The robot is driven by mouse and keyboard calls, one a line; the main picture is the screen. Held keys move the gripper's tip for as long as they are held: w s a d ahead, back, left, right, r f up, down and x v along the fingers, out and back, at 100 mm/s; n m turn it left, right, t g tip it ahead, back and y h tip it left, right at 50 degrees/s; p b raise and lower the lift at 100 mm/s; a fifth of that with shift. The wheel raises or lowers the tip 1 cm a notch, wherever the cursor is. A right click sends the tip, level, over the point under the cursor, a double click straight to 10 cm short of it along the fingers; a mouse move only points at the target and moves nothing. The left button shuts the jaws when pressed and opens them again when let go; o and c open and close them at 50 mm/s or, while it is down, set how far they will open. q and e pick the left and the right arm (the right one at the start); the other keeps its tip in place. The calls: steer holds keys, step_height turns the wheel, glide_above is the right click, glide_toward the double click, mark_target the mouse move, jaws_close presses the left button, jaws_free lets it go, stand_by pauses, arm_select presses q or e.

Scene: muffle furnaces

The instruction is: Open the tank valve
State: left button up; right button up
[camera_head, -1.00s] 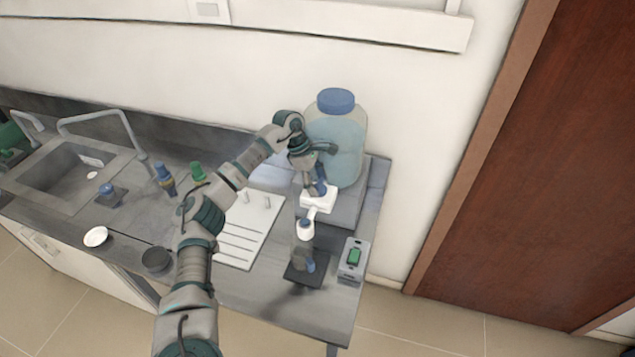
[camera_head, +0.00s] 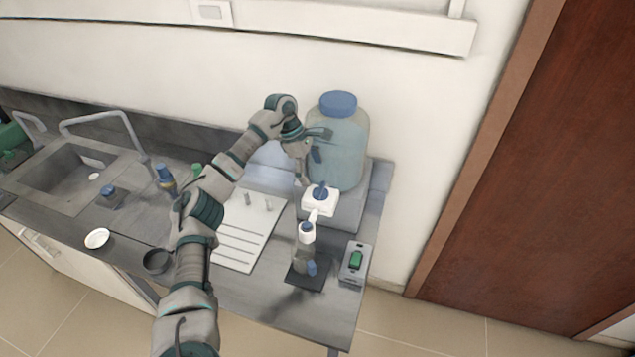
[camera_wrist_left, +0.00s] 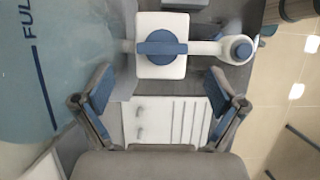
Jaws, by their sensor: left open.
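The tank (camera_head: 341,150) is a large clear bottle of bluish liquid with a blue cap, on a grey stand at the back right of the counter. Its valve is a white block with a blue knob (camera_head: 320,193) on top and a white spout arm reaching forward. In the left wrist view the blue knob (camera_wrist_left: 162,49) lies crosswise on the white block, ahead of my fingers. My left gripper (camera_head: 305,168) is beside the tank, just behind and left of the valve. In the wrist view my left gripper (camera_wrist_left: 160,93) is open and empty, its blue-padded fingers apart from the knob. My right gripper is not in view.
A bottle (camera_head: 304,258) stands under the spout on a dark pad. A grey box with a green switch (camera_head: 355,259) is to its right. A white ribbed board (camera_head: 240,245) lies left of the stand. A sink (camera_head: 70,178) is at far left.

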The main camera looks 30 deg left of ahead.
arm_select(q)
steer(key=v, duration=0.6)
steer(key=shift+a+r, duration=0.2)
stand_by(0.4)
